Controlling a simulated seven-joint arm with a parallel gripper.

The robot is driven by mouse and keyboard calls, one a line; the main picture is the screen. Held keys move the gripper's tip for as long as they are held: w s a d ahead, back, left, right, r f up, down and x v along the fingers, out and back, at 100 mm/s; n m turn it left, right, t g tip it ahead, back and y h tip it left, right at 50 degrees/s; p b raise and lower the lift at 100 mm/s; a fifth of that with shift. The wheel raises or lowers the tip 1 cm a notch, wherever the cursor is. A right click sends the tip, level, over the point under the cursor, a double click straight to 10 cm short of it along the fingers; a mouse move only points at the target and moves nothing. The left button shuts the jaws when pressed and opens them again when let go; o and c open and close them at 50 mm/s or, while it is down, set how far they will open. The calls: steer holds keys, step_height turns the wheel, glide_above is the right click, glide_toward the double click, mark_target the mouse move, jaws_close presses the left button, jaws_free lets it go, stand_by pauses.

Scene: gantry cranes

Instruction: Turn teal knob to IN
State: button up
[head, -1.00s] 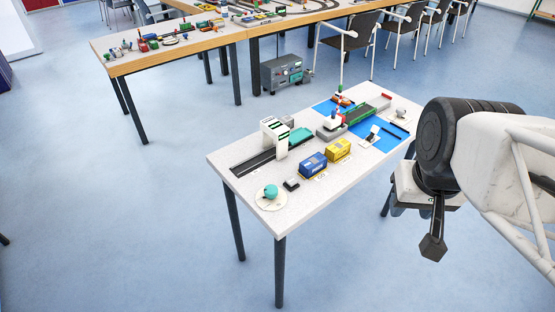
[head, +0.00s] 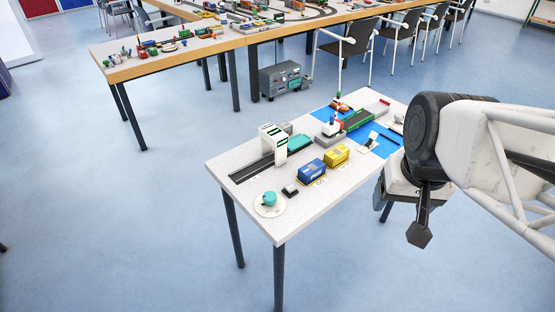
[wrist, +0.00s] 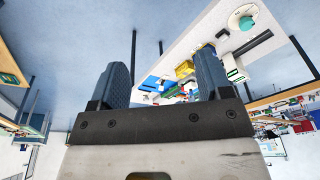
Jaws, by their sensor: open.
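The teal knob (head: 269,198) stands on a round pale dial plate (head: 270,209) at the near left corner of the white table. It also shows in the wrist view (wrist: 246,22) at the upper right. Any markings on the dial are too small to read. My gripper shows in the wrist view (wrist: 162,82) with its two blue-grey fingers wide apart and nothing between them touching. In the head view my arm's end is off the right side of the table, well apart from the knob.
A small black block (head: 290,190) lies close to the dial. The table's front left edge is clear.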

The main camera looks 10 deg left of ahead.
steer(key=w+a+f+m+g, duration=0.1)
steer(key=w+a+f, duration=0.1)
steer(key=w+a, duration=0.5)
steer(key=m+g+y, duration=0.2)
steer(key=m+g, duration=0.2)
steer(key=g, duration=0.1)
glide_toward(270, 195)
steer(key=f, duration=0.1)
steer(key=shift+s+a+f, duration=0.15)
steer(key=shift+s+f, duration=0.05)
steer(key=shift+s, duration=0.05)
steer(key=shift+f, duration=0.15)
steer(key=shift+x, duration=3.75)
steer(key=shift+s, duration=0.1)
steer(key=shift+c, duration=0.2)
steer(key=c, duration=0.9)
